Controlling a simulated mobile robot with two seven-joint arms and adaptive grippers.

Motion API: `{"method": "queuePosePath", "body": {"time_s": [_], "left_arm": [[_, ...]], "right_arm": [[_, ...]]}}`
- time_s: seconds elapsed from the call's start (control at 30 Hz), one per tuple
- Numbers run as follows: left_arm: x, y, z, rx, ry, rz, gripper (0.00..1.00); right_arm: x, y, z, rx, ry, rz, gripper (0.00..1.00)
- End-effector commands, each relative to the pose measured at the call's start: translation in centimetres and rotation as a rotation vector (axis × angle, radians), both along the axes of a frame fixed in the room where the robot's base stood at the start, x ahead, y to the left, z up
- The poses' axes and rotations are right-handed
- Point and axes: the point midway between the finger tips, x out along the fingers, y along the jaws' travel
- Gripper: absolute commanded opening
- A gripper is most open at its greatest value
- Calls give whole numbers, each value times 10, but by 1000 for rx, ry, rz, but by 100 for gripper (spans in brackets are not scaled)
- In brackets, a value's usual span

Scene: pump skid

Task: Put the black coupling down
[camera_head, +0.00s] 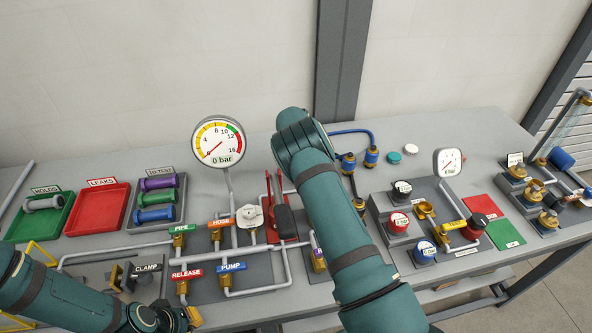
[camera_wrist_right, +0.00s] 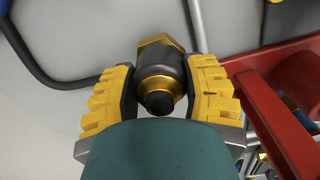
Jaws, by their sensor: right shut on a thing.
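The black coupling (camera_wrist_right: 158,68), a dark cylinder with brass-coloured ends, shows in the right wrist view. My right gripper (camera_wrist_right: 164,84) is shut on it, with a yellow-backed finger on each side. In the head view my right arm reaches over the middle of the bench and hides this gripper and the coupling. My left gripper (camera_head: 192,318) is low at the left, near the clamp (camera_head: 143,277); its fingers are mostly cut off, so its opening does not show.
A red hand pump frame (camera_head: 281,235) stands just left of my right arm. Green (camera_head: 22,230) and red (camera_head: 97,210) trays and a grey tray (camera_head: 133,221) of coloured cylinders lie left. Blue-ended hoses (camera_head: 371,155) lie behind my arm. A valve panel (camera_head: 400,258) stands right.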

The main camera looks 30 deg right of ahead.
Motion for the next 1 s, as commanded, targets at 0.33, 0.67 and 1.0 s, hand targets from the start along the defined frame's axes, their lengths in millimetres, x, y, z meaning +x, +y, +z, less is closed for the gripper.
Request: {"method": "queuePosePath", "body": {"time_s": [0.33, 0.67, 1.0], "left_arm": [[0, 0, -3, 0, 0, 0, 0], [0, 0, -3, 1, -1, 0, 0], [0, 0, 0, 0, 0, 0, 0]], "right_arm": [[1, 0, -2, 0, -4, 0, 3], [1, 0, -2, 0, -2, 0, 76], [2, 0, 20, 1, -7, 1, 76]]}}
